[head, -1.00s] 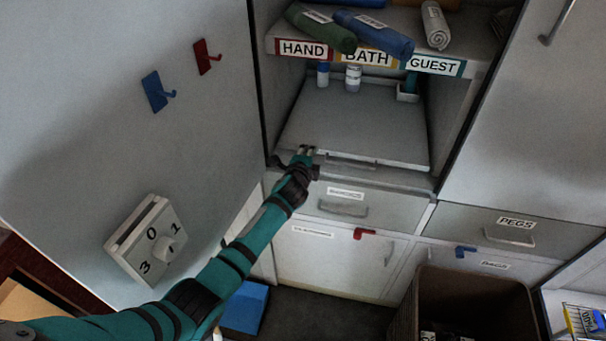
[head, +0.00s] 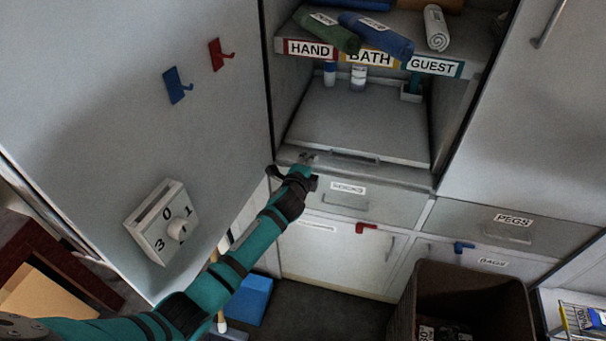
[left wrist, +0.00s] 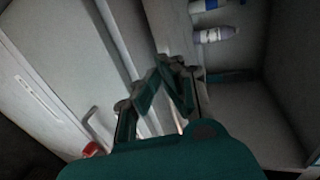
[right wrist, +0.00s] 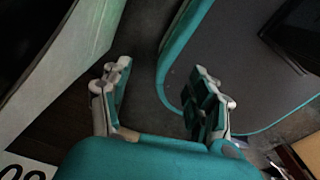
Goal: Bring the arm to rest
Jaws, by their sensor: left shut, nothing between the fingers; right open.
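My left arm comes in from the lower left of the head view. Its gripper (head: 307,160) is shut and empty, in front of the shelf with the pull-out board (head: 365,125) and above a labelled drawer (head: 365,199). In the left wrist view the left fingertips (left wrist: 172,64) meet, with nothing between them. My right gripper (right wrist: 155,90) shows only in the right wrist view. It is open and empty, with dark floor between its fingers.
Rolled towels (head: 375,36) lie on the upper shelf. Small bottles (head: 358,76) stand at the back of the board. A dial box (head: 163,229) and hooks (head: 177,86) are on the left panel. A brown bin (head: 470,295) stands at lower right, a blue box (head: 251,299) on the floor.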

